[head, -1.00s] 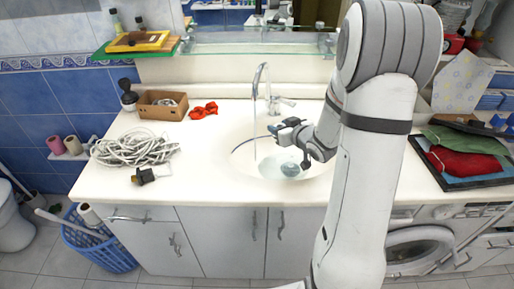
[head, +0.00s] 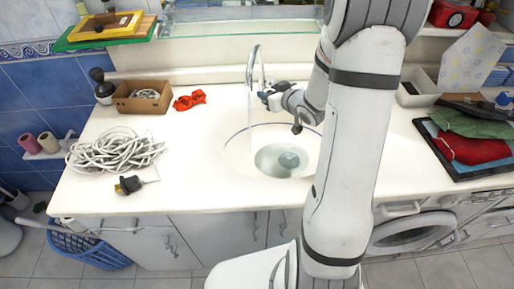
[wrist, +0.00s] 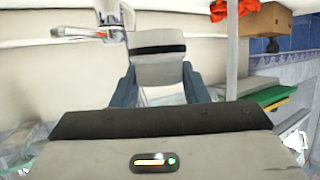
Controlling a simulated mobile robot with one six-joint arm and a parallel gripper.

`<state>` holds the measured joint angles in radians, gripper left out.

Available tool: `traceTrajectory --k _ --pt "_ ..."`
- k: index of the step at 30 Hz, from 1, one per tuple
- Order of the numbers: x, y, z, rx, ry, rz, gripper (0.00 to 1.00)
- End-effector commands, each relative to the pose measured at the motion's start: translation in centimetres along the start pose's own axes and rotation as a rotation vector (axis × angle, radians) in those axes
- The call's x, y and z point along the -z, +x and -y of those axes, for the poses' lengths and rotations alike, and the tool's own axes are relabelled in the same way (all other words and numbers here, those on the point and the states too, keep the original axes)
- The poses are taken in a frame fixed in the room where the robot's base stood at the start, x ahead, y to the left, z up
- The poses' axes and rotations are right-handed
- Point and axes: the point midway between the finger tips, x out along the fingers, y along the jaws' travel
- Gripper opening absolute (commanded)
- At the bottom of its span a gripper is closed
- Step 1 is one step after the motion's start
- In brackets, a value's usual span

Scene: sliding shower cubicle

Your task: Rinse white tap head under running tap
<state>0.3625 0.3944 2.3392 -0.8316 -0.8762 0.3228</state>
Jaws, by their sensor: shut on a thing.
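My gripper (wrist: 160,90) is shut on a white piece with a black band, which I take to be the white tap head (wrist: 158,72); it shows between the dark fingers in the wrist view. In the head view my gripper (head: 268,97) is just right of the tap (head: 253,62) and above the basin; the piece is too small to make out there. A thin water stream (head: 249,115) falls from the spout into the sink (head: 240,152). In the wrist view the stream (wrist: 232,50) is right of the held piece, apart from it. The tap's lever (wrist: 85,33) shows upper left.
Left on the counter are a cable coil (head: 112,150), a black plug (head: 130,185), a brown box (head: 142,98) and a red cloth (head: 189,100). A glass shelf (head: 240,29) hangs behind the tap. A dark tray (head: 470,165) with folded cloths stands right.

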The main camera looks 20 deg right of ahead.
Motion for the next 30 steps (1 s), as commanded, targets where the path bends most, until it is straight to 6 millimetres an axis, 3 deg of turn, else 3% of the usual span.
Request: traceTrajectory --k 8,18,24,30 --pt "-3.5 -1.9 3.8 0.206 -0.083 0.001 0.01" --pt "-9.2 -7.7 11.0 0.575 -0.237 0.0 0.01" --pt "-10.4 -9.5 12.7 0.665 -0.276 0.0 0.01" --pt "-10.4 -8.9 12.7 0.677 -0.28 0.0 0.01"
